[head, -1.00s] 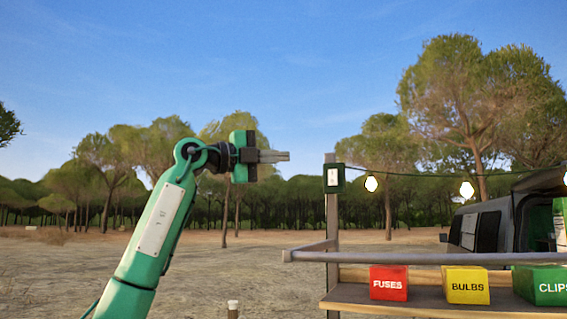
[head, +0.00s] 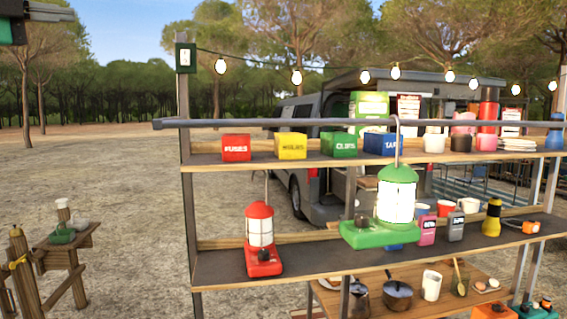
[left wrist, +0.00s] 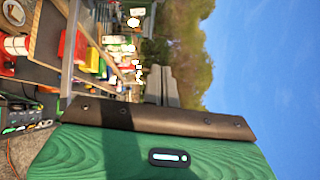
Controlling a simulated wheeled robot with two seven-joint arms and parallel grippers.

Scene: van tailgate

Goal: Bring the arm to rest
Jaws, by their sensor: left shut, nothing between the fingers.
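My left gripper (head: 50,12) shows only partly at the top left corner of the head view, with a bit of green body and grey fingers pointing right. Its fingers are shut and empty, and it is in the air well clear of the shelf rack. In the left wrist view its green body and dark plate fill the bottom, with the grey fingers (left wrist: 161,88) together above them. The rest of the left arm is outside the head view. My right gripper is not in view.
A shelf rack (head: 225,262) stands right of the gripper, with a top rail (head: 260,123). A green lantern (head: 396,190) hangs from the rail; a red lantern (head: 260,235) stands on the middle shelf. Bins and mugs fill the top shelf. A wooden stand (head: 75,240) is at lower left.

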